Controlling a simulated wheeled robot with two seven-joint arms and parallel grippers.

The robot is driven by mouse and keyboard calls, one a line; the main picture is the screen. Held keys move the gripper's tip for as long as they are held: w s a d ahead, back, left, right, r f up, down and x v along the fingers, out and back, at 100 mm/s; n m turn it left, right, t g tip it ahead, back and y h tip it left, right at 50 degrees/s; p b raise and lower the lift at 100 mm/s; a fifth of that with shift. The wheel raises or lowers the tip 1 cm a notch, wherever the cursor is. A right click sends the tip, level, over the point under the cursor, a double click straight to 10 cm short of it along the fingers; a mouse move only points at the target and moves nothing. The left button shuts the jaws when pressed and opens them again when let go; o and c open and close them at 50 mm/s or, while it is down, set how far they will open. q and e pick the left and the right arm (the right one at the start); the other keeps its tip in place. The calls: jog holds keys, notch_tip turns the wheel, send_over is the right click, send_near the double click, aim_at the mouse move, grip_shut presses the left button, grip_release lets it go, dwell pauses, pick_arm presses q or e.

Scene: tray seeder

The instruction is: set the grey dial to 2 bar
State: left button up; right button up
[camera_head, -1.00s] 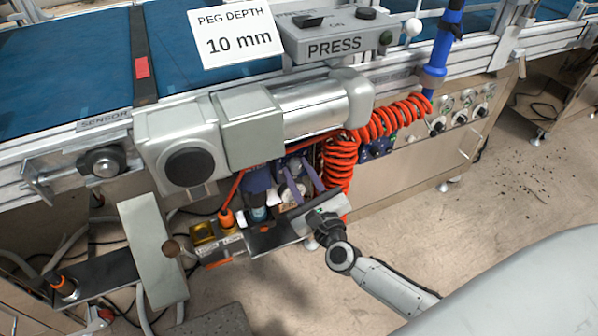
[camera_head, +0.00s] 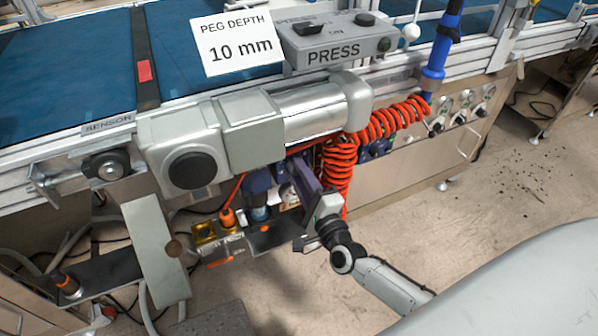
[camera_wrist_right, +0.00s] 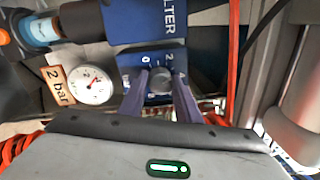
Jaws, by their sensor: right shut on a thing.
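The grey dial (camera_wrist_right: 160,81) sits on a blue plate with printed numbers in the right wrist view. My right gripper (camera_wrist_right: 160,84) is shut on it, one purple finger on each side. In the head view the right gripper (camera_head: 300,178) reaches below the silver cylinder, and its fingers hide the dial. A round white gauge (camera_wrist_right: 92,85) with a red needle is left of the dial, beside an orange "2 bar" label (camera_wrist_right: 57,85). The needle's exact reading is too small to tell. My left gripper is not in view.
A blue filter body (camera_wrist_right: 125,22) lies just above the dial in the wrist view. Coiled orange hose (camera_head: 340,165) hangs close to the right gripper. The grey motor housing (camera_head: 190,155) and silver cylinder (camera_head: 310,110) overhang the spot. Open floor lies at right.

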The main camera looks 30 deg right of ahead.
pick_arm(q)
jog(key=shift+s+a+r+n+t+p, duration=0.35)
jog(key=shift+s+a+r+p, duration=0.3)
jog(key=shift+p, duration=0.25)
pick_arm(e)
jog(key=n, duration=0.6)
jog(key=shift+y, duration=0.3)
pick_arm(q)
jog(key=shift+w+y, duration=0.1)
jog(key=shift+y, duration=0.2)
pick_arm(e)
jog(key=shift+n, duration=0.4)
jog(key=o, duration=1)
jog(key=shift+o, duration=0.2)
